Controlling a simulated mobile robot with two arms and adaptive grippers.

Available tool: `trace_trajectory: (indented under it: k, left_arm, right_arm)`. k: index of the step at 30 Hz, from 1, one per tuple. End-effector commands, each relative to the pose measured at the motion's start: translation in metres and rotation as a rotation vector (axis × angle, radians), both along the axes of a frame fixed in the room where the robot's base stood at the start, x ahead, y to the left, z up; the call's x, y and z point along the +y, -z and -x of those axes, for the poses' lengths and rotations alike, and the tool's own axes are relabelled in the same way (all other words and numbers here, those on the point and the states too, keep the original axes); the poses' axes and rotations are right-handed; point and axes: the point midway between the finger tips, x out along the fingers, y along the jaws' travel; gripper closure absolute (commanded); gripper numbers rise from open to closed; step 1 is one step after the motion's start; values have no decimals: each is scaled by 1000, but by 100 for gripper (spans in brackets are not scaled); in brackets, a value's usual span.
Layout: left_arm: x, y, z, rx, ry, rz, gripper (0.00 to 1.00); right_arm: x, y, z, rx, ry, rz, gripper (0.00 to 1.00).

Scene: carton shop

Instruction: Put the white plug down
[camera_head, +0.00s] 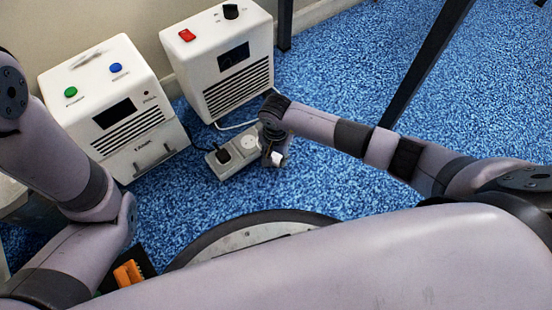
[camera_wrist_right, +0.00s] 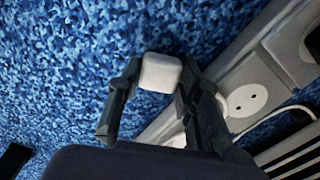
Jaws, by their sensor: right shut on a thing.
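My right gripper (camera_head: 272,150) is shut on the white plug (camera_head: 276,158), just beside the right end of a grey power strip (camera_head: 228,172) on the floor. In the right wrist view the white plug (camera_wrist_right: 160,72) sits between the two dark fingertips (camera_wrist_right: 158,88), with blue carpet behind it. My left gripper is out of view.
Two white machines stand by the wall: one with green and blue buttons (camera_head: 92,82), one with a red switch (camera_head: 225,66). A dark plug (camera_head: 222,155) sits in the strip. A white cable (camera_head: 234,126) lies behind it. Blue carpet (camera_head: 330,185) is clear to the right.

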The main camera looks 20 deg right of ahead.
Motion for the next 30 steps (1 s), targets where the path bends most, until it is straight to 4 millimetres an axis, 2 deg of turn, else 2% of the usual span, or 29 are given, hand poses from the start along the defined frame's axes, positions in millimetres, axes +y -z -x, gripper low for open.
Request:
trace_trajectory:
  k: [23,24,27,30]
  left_arm:
    - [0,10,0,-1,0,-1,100]
    - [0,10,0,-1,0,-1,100]
    - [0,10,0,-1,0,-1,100]
    - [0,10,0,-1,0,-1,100]
  right_arm:
    - [-1,14,0,1,1,1,100]
    - [-1,14,0,1,1,1,65]
    - [-1,14,0,1,1,1,59]
    - [0,14,0,1,1,1,59]
